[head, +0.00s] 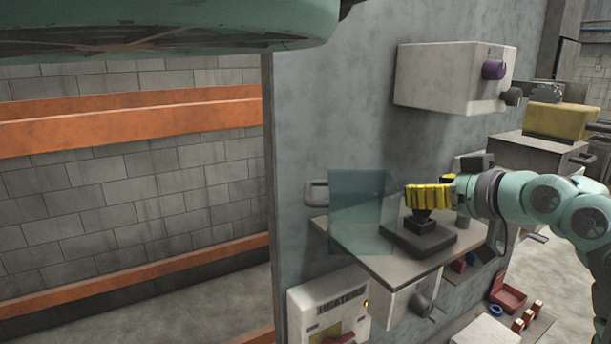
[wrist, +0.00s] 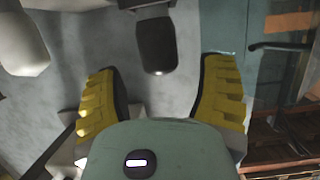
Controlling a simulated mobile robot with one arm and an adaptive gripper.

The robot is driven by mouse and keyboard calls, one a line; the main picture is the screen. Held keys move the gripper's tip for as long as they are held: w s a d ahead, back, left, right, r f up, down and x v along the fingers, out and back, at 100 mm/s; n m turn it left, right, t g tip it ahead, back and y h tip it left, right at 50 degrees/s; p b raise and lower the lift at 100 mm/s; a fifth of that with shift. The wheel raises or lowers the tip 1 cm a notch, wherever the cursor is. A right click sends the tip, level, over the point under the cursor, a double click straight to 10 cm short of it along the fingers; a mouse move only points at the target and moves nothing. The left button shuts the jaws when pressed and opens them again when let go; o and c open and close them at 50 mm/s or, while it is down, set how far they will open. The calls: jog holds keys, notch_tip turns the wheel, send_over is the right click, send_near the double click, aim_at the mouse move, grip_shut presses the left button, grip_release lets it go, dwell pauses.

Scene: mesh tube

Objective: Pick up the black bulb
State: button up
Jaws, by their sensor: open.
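A black rounded object, which looks like the black bulb (wrist: 157,45), shows in the wrist view at top centre, ahead of and between my two yellow fingers. Its end has a small highlight. My gripper (wrist: 162,95) is open, with a finger on either side and nothing held. In the head view my gripper (head: 430,194) is over the shelf, above a dark base (head: 405,244) with a black block (head: 420,226) on it. I cannot tell whether that block is the bulb seen in the wrist view.
A white rounded object (wrist: 22,45) is at the wrist view's upper left. In the head view a translucent panel (head: 358,210) stands at the shelf's left. A box with a purple knob (head: 493,69) is above on the wall. A red tray (head: 508,296) lies below.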

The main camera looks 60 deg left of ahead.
jog(key=shift+s+a+f, duration=0.1)
jog(key=shift+a+f, duration=0.1)
jog(key=shift+a, duration=0.4)
jog(key=shift+c, duration=0.3)
grip_shut()
